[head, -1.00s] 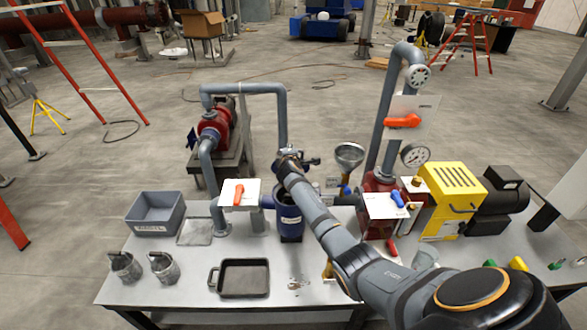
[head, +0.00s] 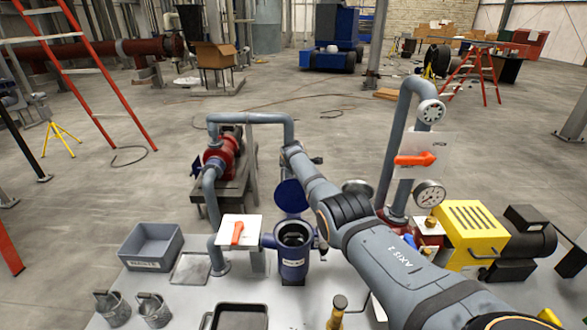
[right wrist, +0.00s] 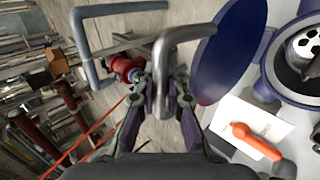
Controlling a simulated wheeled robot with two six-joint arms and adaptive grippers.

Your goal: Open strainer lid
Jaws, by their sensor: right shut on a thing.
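The blue strainer (head: 293,265) stands upright on the table with its round mouth uncovered. Its blue lid (head: 292,197) is swung up behind the mouth, tilted on edge. In the right wrist view the lid (right wrist: 225,50) shows as a large blue disc, with the open strainer (right wrist: 285,75) to its right and something pale with dark holes inside. My right gripper (right wrist: 160,88) is shut on a bent silver handle (right wrist: 172,45) beside the lid. Their join is unclear. In the head view my right arm mostly hides this gripper. My left gripper is out of view.
An orange-handled valve (head: 237,232) is left of the strainer. A grey bin (head: 152,246), metal baskets (head: 152,308) and a black tray (head: 240,317) are on the table. Pipework with a gauge (head: 429,194) and a yellow-housed machine (head: 470,235) stand to the right.

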